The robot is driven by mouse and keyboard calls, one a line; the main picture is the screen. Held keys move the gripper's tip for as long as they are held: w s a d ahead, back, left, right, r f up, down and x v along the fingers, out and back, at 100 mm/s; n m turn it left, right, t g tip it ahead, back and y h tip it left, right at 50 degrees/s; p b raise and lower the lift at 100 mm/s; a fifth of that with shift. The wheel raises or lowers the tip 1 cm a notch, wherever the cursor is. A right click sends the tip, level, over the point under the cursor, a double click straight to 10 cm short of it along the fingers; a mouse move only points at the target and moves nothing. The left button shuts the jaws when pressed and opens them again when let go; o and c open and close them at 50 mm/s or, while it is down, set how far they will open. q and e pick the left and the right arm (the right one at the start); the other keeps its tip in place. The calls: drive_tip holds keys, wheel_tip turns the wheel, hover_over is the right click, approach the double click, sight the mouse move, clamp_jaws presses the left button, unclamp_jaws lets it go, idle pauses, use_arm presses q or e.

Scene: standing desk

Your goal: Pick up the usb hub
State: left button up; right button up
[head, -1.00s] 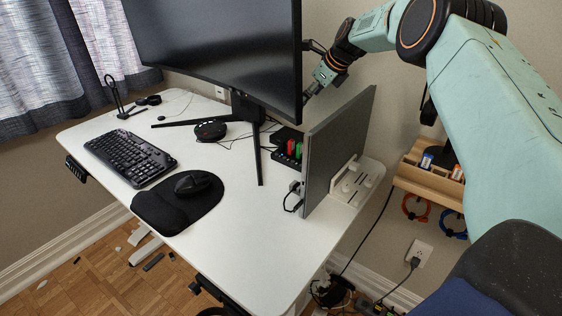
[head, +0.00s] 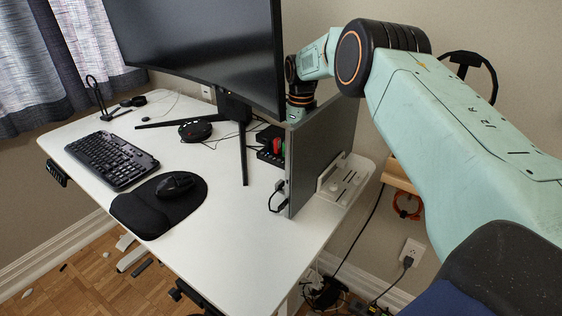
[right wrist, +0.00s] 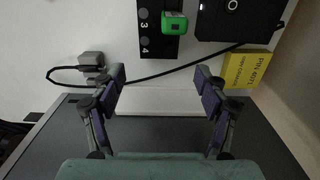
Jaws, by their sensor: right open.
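The usb hub is a black strip (head: 266,156) on the desk between the monitor stand and the upright grey screen, with a red and a green stick (head: 277,145) in it. In the right wrist view, part of the hub (right wrist: 155,46) shows at the top, with the digits 3 and 4 and a green stick (right wrist: 174,22). My right gripper (right wrist: 159,78) is open and empty above the white stand, short of the hub in the picture. In the head view its fingers are hidden behind the grey screen. My left gripper is not in view.
The grey screen (head: 318,155) stands upright in a white stand (head: 345,182), close to my right arm. The large monitor (head: 205,50) overhangs the desk. The wrist view shows a cable plug (right wrist: 92,62), a yellow note (right wrist: 247,68) and a black box (right wrist: 240,18).

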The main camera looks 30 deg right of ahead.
sight(279, 159)
wheel_tip(279, 159, down, 4)
drive_tip(key=shift+a+f+b, duration=0.15)
drive_tip(key=shift+f+b, duration=0.05)
drive_tip(key=shift+b, duration=0.6)
drive_tip(key=shift+w+f, duration=0.1)
drive_tip(key=shift+f, duration=0.05)
drive_tip(key=shift+w, duration=0.1)
drive_tip(key=c, duration=1.5)
